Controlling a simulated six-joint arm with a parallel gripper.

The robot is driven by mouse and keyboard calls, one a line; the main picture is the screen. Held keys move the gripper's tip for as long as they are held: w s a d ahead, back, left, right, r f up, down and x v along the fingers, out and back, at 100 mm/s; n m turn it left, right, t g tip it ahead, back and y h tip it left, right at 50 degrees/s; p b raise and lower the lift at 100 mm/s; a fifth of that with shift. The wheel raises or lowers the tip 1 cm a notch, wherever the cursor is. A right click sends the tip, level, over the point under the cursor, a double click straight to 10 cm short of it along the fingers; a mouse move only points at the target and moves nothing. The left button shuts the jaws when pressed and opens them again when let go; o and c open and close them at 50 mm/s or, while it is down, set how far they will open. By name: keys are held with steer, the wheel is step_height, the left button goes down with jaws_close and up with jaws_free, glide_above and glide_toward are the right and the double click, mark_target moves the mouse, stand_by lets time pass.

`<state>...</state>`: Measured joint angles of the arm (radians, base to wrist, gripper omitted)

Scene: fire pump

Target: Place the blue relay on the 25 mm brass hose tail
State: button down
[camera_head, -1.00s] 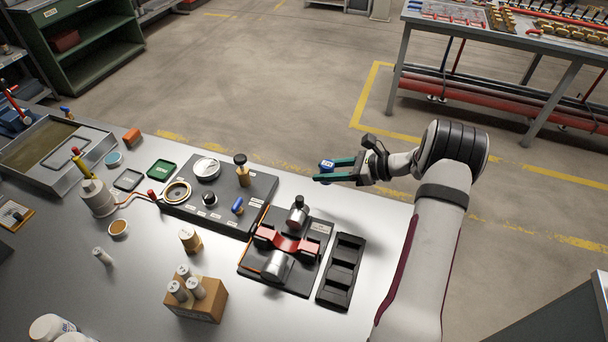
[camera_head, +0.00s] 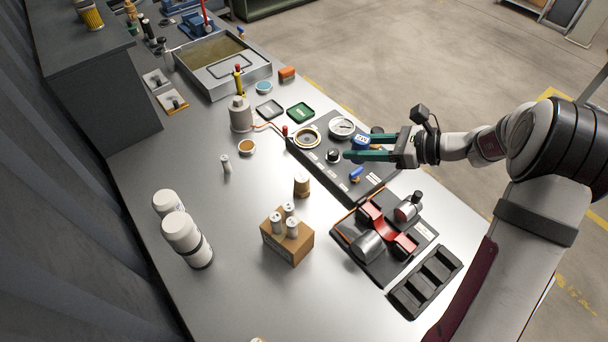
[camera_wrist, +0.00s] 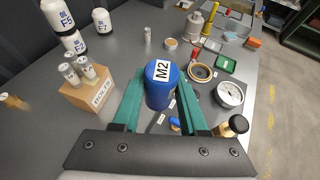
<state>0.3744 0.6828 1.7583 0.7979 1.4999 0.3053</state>
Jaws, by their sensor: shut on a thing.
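The blue relay (camera_head: 361,142) is held between the green fingers of my gripper (camera_head: 356,148), above the dark panel. In the wrist view my gripper (camera_wrist: 160,97) is shut on the blue relay (camera_wrist: 161,85), a blue cylinder with its M2 label facing the camera. A brass-coloured cylinder (camera_head: 301,185) stands on the bench between the dark panel and the cardboard box. A brass piece with a black top (camera_wrist: 235,126) shows right of the gripper in the wrist view. I cannot tell which of them is the 25 mm hose tail.
The dark panel (camera_head: 322,160) carries a gauge (camera_head: 341,127), a brass ring (camera_head: 307,137), a knob and a blue lever. A cardboard box (camera_head: 287,246) holds several grey cylinders. A red-and-black fixture (camera_head: 383,226) and a black tray (camera_head: 425,282) stand nearer my arm.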

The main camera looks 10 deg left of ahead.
glide_above(302, 176)
step_height(302, 176, down, 7)
steer(key=shift+s+d+r, duration=0.15)
steer(key=shift+r, duration=0.05)
step_height(302, 176, down, 4)
steer(key=shift+f, duration=0.1)
steer(key=shift+f, duration=0.1)
steer(key=shift+c, duration=2.2)
jaws_free()
